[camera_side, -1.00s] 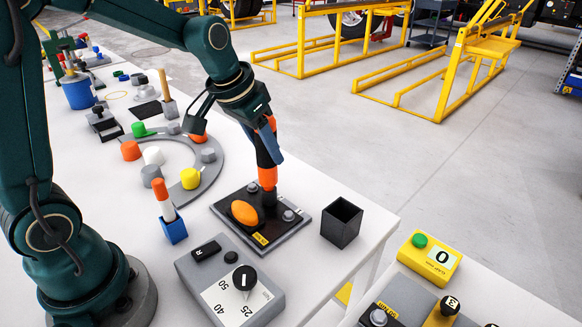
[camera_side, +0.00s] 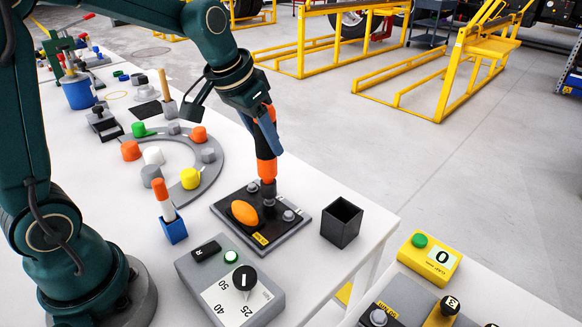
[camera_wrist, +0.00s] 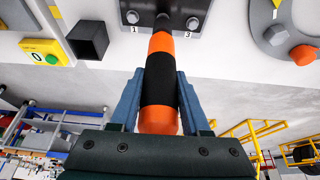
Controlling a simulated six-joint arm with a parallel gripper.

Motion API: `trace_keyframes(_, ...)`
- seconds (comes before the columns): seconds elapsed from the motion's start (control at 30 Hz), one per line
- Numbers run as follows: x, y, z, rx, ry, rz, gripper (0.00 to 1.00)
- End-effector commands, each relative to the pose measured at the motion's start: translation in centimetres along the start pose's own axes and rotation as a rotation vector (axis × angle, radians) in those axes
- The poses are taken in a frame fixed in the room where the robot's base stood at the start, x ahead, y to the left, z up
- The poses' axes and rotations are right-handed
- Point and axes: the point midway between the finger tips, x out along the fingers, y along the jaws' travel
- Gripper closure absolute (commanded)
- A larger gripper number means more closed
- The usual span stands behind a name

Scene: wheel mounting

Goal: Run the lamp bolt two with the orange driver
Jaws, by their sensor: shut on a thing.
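My gripper (camera_side: 266,138) is shut on the orange and black driver (camera_side: 267,170), which is upright. In the wrist view its two blue fingers (camera_wrist: 160,95) clasp the driver (camera_wrist: 161,85) on both sides. The driver's dark socket points down at the middle bolt position of the lamp plate (camera_side: 228,208), between bolts marked 1 (camera_wrist: 132,17) and 3 (camera_wrist: 193,23). The middle bolt is mostly hidden, and I cannot tell whether the socket touches it. The orange lamp (camera_side: 244,212) lies on the plate beside the socket.
A dark open bin (camera_side: 342,222) is right of the plate. An orange-topped tool stands in a blue holder (camera_side: 174,231) at left. A curved rack (camera_side: 213,172) lies behind.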

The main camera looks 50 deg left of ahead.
Motion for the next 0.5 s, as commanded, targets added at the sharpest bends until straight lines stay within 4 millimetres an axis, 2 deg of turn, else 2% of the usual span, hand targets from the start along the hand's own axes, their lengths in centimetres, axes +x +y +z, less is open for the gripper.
trace_keyframes(0.27,-0.4,0.0,-0.3,0.000,0.007,-0.001,1.00)
trace_keyframes(0.5,-2.4,0.0,-1.1,0.000,0.008,-0.001,1.00)
